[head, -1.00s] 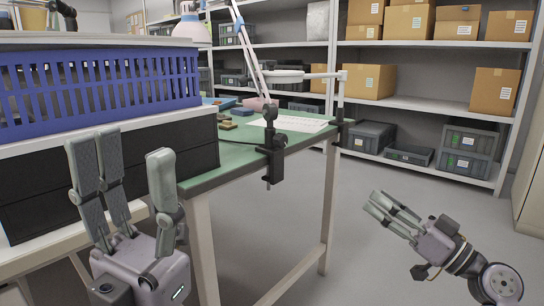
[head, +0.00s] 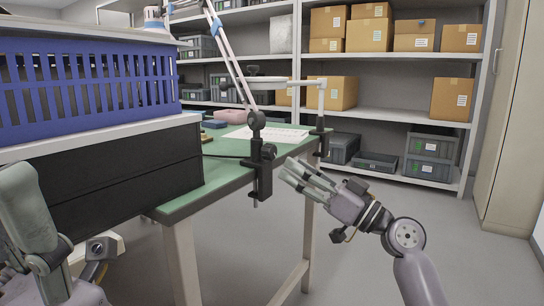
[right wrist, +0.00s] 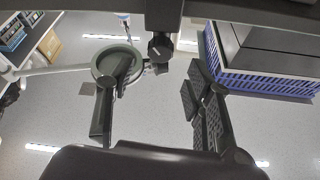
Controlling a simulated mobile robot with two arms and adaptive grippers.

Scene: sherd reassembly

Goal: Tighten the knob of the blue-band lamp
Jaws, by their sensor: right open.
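The blue-band lamp (head: 232,68) stands clamped at the right edge of the green table, with blue near the top of its slanting arm. Its dark joint (head: 257,120) sits above a black clamp (head: 264,172). My right gripper (head: 300,172) is open and empty, just right of and a little apart from the clamp in the head view. In the right wrist view a dark round knob (right wrist: 160,47) shows beyond and between the open fingers (right wrist: 155,110); I cannot tell which part it is. My left gripper (head: 35,220) is at the lower left, partly cut off.
A second lamp with a white arm (head: 285,80) is clamped farther back on the green table (head: 225,178). A blue crate (head: 90,85) sits on the left above dark boxes (head: 120,185). Shelves with cartons (head: 455,100) stand behind. The floor at right is clear.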

